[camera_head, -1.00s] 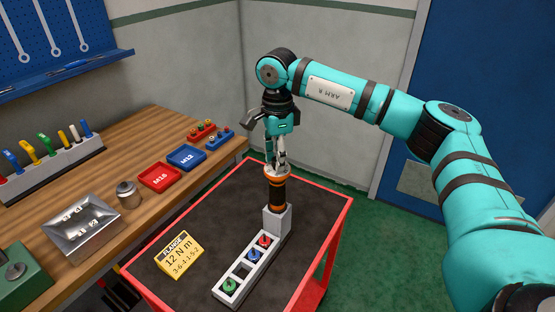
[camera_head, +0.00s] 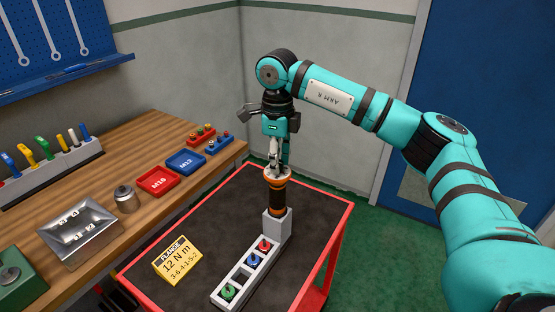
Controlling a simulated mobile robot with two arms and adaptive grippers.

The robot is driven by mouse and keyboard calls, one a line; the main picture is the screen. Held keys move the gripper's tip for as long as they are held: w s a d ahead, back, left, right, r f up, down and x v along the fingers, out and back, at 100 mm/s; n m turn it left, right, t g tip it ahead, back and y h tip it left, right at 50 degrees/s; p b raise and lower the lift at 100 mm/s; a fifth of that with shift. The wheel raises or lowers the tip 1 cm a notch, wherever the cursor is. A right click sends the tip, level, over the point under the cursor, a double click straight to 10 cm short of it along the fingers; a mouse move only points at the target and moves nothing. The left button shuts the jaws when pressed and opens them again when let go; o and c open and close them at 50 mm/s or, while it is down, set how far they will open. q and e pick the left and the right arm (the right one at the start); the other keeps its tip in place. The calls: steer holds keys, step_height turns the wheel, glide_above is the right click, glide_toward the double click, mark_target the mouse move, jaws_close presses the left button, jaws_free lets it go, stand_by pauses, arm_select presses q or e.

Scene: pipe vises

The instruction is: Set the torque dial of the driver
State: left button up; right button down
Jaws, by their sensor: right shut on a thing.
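The driver (camera_head: 269,199) stands upright in a grey holder block (camera_head: 277,226) on the cart, with a dark body, orange bands and a pale dial (camera_head: 277,173) on top. My right gripper (camera_head: 275,165) comes down from above and is shut on the dial. The fingers hide part of the dial, and its marks are too small to read. A yellow card (camera_head: 178,260) reading "FLANGE 12 N m 3-6-4-1-5-2" stands on the cart to the left of the driver. My left gripper is not in view.
A grey rack (camera_head: 236,275) with green, blue and red pieces runs forward from the holder. The red-edged cart (camera_head: 215,212) has free dark top around the card. The wooden bench (camera_head: 110,172) at left holds red and blue trays, a metal box and a small canister.

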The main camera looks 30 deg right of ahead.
stand_by(0.3)
steer(key=c, duration=1)
jaws_free()
step_height(320, 180, up, 12)
steer(key=shift+r, duration=0.1)
